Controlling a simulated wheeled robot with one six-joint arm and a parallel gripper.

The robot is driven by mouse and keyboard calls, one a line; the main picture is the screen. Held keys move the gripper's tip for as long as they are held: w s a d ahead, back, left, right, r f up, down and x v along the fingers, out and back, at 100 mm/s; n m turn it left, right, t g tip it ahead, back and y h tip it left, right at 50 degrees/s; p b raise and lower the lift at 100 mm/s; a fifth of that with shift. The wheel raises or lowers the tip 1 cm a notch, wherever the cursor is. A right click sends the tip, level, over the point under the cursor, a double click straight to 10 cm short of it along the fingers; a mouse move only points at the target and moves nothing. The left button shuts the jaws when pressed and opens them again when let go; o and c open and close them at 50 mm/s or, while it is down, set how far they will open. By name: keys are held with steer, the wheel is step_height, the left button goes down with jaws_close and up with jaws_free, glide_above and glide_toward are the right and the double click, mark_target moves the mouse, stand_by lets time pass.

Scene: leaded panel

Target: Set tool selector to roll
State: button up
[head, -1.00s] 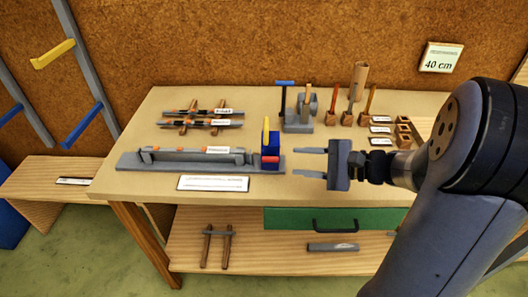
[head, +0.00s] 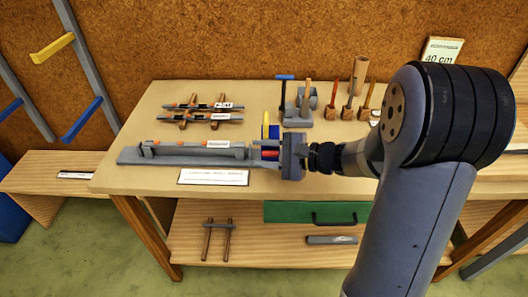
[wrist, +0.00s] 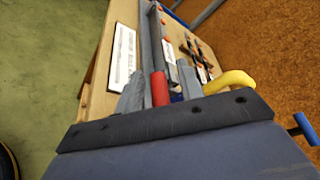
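The tool selector looks to be the small red, blue and yellow block at the right end of the grey rail on the bench. Its yellow upright lever (head: 265,125) stands behind my gripper and also shows as a curved yellow piece in the wrist view (wrist: 230,80). Its red part (wrist: 160,88) sits between my fingers; the head view shows a sliver of it (head: 270,154). My gripper (head: 267,153) points left at the block, one finger either side of the red part. Whether the fingers press on it is unclear. My gripper hides most of the block.
The grey rail (head: 135,156) carries a long labelled bar. A white card (head: 213,177) lies in front. Behind are a rack with labelled strips (head: 190,118), a blue-topped tool (head: 284,77) and several upright wooden-based tools.

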jaws_close()
steer(key=shift+r, duration=0.15)
steer(key=shift+w+r+p, duration=0.1)
steer(key=shift+r+p, duration=0.1)
steer(key=shift+p, duration=0.35)
steer(key=m+p, duration=0.1)
steer(key=p, duration=0.1)
steer(key=w+m+g+p, duration=0.1)
steer(key=m+p, duration=0.1)
steer(key=shift+w+r+g+h, duration=0.15)
steer(key=shift+r+g+h, duration=0.15)
